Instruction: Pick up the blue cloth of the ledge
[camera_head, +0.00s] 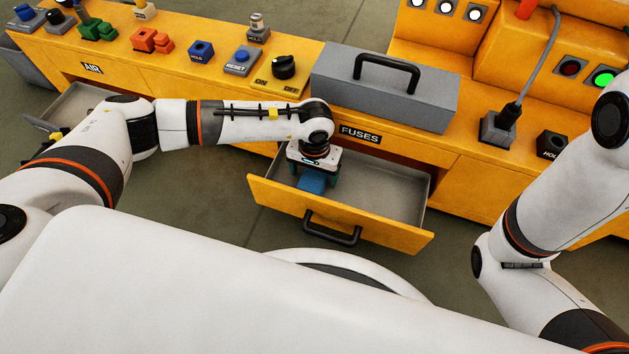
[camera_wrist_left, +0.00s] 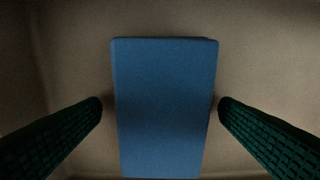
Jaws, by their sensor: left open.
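The blue cloth (camera_head: 312,183) looks like a flat folded block and lies inside the open fuses drawer (camera_head: 395,190). In the left wrist view the cloth (camera_wrist_left: 164,108) fills the middle, on the drawer's grey floor. My left gripper (camera_head: 314,178) points down into the drawer over the cloth. In the left wrist view its two dark green fingers (camera_wrist_left: 160,106) stand apart, one on each side of the cloth, with narrow gaps. The arm and wrist hide part of the cloth in the head view. My right gripper is out of view; only its arm shows at right.
The drawer's front panel has a black handle (camera_head: 331,229). A grey lidded box (camera_head: 385,88) with a black handle sits on the orange console behind my wrist. Left of it are a black knob (camera_head: 284,67) and a blue reset button (camera_head: 241,56). A plug (camera_head: 498,127) stands at right.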

